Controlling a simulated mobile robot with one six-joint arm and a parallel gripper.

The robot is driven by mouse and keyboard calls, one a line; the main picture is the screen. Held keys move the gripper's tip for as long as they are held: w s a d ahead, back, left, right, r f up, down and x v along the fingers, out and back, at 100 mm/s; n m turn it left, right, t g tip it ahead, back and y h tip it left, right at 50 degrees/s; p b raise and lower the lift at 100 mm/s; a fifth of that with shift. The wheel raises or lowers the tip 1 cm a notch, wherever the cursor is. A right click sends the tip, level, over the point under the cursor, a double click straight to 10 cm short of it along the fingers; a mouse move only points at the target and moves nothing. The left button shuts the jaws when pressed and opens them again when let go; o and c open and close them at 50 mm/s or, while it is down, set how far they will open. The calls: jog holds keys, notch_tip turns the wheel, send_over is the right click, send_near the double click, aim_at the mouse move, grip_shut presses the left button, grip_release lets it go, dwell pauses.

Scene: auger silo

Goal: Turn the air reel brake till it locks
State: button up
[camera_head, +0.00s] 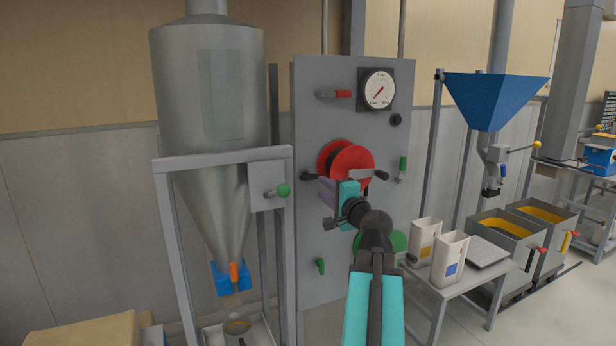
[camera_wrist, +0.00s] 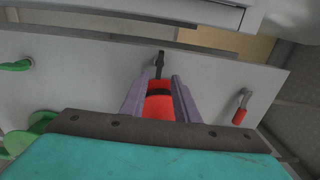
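A red reel (camera_head: 350,160) is mounted on a grey panel, with a black lever (camera_head: 308,176) at its left and another black lever (camera_head: 381,175) at its right. A green reel (camera_head: 368,240) sits below, partly hidden by my arm. I cannot tell which reel is for air. My gripper (camera_head: 328,190) is in front of the panel, at the red reel's lower left. In the wrist view its purple fingers (camera_wrist: 159,90) are apart, with the red reel (camera_wrist: 158,106) seen between them and a black lever (camera_wrist: 159,63) just beyond the tips. I see nothing clearly gripped.
The panel (camera_head: 310,115) also carries a red-handled lever (camera_head: 342,94), a gauge (camera_head: 379,89), a green-handled lever (camera_head: 402,168) and a small green lever (camera_head: 320,266). A steel silo (camera_head: 180,100) in a frame stands left. A table with white containers (camera_head: 449,258) stands right.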

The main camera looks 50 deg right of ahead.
aim_at(311, 179)
jog(key=shift+w+d+r+p, duration=0.2)
jog(key=shift+w+p, duration=0.4)
jog(key=shift+p, duration=0.75)
jog(key=shift+p+x, duration=0.45)
jog(key=shift+x, duration=3.7)
jog(key=shift+f, duration=0.2)
